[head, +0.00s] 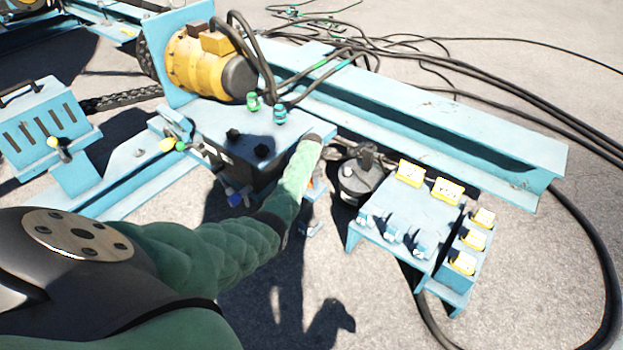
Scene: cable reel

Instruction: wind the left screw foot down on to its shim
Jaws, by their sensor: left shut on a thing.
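My left arm reaches in from the left in its green sleeve and bends up to a dark wrist beside the blue plate (300,118). Past the wrist, my left gripper (357,172) is a dark shape low down, between the plate and the blue socket stand. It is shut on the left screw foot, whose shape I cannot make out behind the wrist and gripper. I cannot pick out the shim, nor tell whether the foot touches it. My right gripper is not in view.
A yellow motor (208,62) stands behind the plate. A long blue beam (450,130) runs to the right. A blue stand (400,212) with yellow sockets is close on the right. Black cables (520,95) cross the beam and curl around the right side.

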